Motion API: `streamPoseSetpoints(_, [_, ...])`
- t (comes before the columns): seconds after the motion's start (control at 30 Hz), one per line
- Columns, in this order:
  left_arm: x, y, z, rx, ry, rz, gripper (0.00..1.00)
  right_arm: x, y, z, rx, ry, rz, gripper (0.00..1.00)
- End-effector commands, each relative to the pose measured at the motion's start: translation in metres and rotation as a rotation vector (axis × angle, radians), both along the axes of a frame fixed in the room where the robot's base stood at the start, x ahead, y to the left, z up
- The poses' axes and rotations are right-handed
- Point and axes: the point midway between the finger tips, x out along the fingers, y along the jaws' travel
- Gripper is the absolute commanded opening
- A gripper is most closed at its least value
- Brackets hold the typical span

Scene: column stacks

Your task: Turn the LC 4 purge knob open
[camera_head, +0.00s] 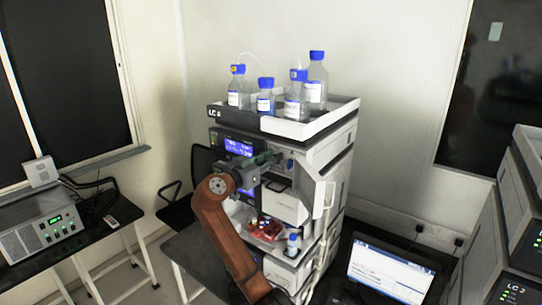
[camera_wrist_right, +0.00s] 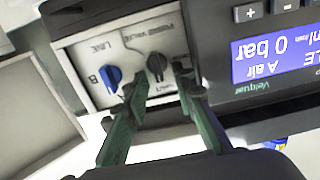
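In the right wrist view, which is upside down, a dark purge knob (camera_wrist_right: 156,66) sits on a light panel under faint lettering. A blue knob (camera_wrist_right: 110,78) marked B and LINE is left of it. My right gripper (camera_wrist_right: 160,84) has its two green fingers apart, one tip on each side of the dark knob; I cannot tell whether they touch it. The dark knob is hidden there. My left gripper is not in view.
Blue-capped bottles (camera_head: 295,95) stand in the white top tray (camera_head: 340,113). A display (camera_wrist_right: 275,55) reading 0 bar adjoins the knob panel. A laptop (camera_head: 390,272) is right of the stack, and another stack (camera_head: 500,260) labelled LC 3 is farther right.

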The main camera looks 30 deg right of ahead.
Motion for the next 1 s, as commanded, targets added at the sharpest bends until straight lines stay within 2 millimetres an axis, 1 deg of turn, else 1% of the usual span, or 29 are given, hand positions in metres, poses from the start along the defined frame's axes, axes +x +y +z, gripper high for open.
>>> streamPoseSetpoints(0.23, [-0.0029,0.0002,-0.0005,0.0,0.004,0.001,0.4,0.0003,-0.0011,-0.001,0.0,0.001,0.0,0.24])
streamPoseSetpoints(0.5, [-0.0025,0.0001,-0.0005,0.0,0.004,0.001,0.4,0.0003,-0.0007,-0.0009,0.0,0.001,0.0,0.05])
streamPoseSetpoints(0.6, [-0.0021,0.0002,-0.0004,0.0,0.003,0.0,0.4,0.0004,-0.0006,-0.0009,0.0,0.001,0.0,0.0])
streamPoseSetpoints(0.83, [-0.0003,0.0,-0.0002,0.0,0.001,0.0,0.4,0.0006,-0.0003,-0.0008,-0.002,0.006,0.0,0.0])
streamPoseSetpoints(1.0, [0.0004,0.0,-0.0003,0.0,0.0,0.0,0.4,0.0012,0.0001,-0.0008,-0.018,0.043,0.001,0.0])
